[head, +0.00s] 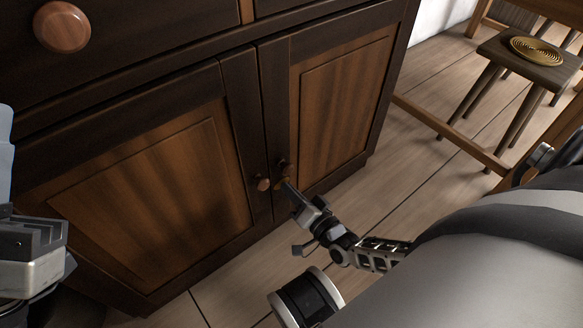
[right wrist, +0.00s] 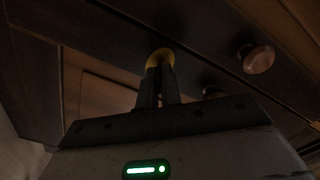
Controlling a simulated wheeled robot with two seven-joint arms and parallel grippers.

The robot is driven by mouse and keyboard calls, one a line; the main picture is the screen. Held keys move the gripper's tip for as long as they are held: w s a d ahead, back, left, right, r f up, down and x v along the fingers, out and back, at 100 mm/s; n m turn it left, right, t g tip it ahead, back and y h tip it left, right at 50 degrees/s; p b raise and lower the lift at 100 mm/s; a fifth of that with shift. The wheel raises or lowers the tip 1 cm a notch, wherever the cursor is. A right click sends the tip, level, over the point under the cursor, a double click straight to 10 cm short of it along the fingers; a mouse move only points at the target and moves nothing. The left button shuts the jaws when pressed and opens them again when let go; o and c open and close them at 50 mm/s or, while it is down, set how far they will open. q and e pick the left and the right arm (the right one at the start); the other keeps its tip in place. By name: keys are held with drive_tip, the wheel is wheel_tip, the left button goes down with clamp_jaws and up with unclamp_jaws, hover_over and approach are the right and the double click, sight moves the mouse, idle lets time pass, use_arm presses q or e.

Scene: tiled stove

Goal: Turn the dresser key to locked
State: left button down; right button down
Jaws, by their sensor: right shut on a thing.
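The dark wooden dresser (head: 130,80) has two lower doors, a left door (head: 150,200) and a right door (head: 340,100), both closed. My right gripper (head: 287,184) is at the right door, close to its small round knob (head: 281,165). In the right wrist view, my right gripper (right wrist: 159,72) is shut on a yellow, brass-coloured key (right wrist: 160,55) at the door front. The fingers hide most of the key, and its turn angle cannot be told. My left gripper (head: 30,235) is partly in view at the left edge, away from the doors; its opening is unclear.
The left door's knob (head: 263,184) is just left of my right gripper. A larger drawer knob (head: 62,27) is at upper left. A stool (head: 545,62) with a round golden coil (head: 536,49) stands at upper right. Tiled floor (head: 400,190) lies open before the dresser.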

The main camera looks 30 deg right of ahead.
drive_tip(key=m, duration=0.3)
drive_tip(key=shift+f+m, duration=0.1)
drive_tip(key=shift+m, duration=2.3)
drive_tip(key=c, duration=1.6)
unclamp_jaws()
